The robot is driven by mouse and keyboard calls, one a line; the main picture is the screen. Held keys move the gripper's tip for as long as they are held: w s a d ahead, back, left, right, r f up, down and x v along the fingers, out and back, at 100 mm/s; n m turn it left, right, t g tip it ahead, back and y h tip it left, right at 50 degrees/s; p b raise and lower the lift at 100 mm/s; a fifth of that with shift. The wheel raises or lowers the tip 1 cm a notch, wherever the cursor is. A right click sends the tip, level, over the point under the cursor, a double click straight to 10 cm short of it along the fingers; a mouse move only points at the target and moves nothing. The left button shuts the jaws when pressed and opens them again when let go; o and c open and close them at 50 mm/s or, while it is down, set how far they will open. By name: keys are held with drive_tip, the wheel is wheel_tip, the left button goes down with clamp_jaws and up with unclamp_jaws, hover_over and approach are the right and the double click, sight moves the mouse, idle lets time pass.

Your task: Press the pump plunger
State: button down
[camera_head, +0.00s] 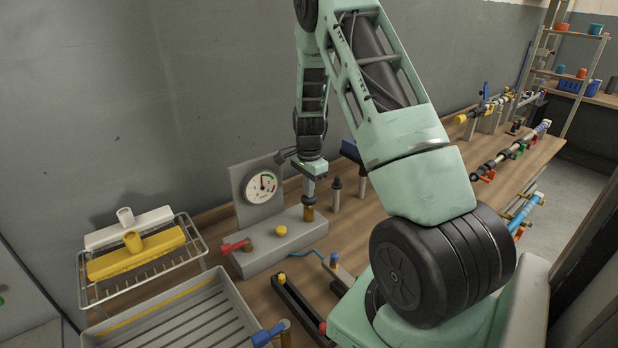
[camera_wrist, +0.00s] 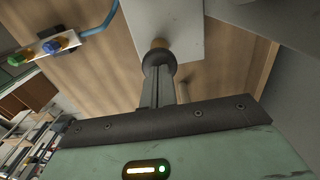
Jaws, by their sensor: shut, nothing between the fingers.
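The pump is a grey block (camera_head: 282,243) on the wooden bench, and it also shows in the wrist view (camera_wrist: 182,22). Its plunger (camera_head: 309,214) stands upright at the block's right end, with a brass-coloured lower part. In the wrist view the plunger's dark round cap (camera_wrist: 158,58) lies right at my fingertips. My gripper (camera_head: 309,190) points down over the plunger, and its fingers (camera_wrist: 157,84) are shut together with nothing between them. The fingertips are at the cap; whether they touch it I cannot tell.
A dial gauge (camera_head: 263,187) stands behind the block. A wire rack (camera_head: 143,268) and a grey tray (camera_head: 185,312) lie left. A dark post (camera_head: 336,187) stands close right of my gripper.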

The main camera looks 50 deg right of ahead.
drive_tip(key=shift+s+a+f, duration=0.1)
drive_tip(key=shift+f, duration=0.15)
wheel_tip(320, 180, up, 5)
drive_tip(key=p, duration=0.4)
drive_tip(key=shift+r, duration=0.1)
drive_tip(key=shift+r+b, duration=0.35)
drive_tip(key=shift+b, duration=0.6)
wheel_tip(320, 180, up, 9)
drive_tip(key=b, duration=0.2)
drive_tip(key=shift+f, duration=0.2)
drive_tip(key=shift+b, duration=0.3)
drive_tip(key=shift+r+b, duration=1.45)
drive_tip(key=shift+r, duration=0.7)
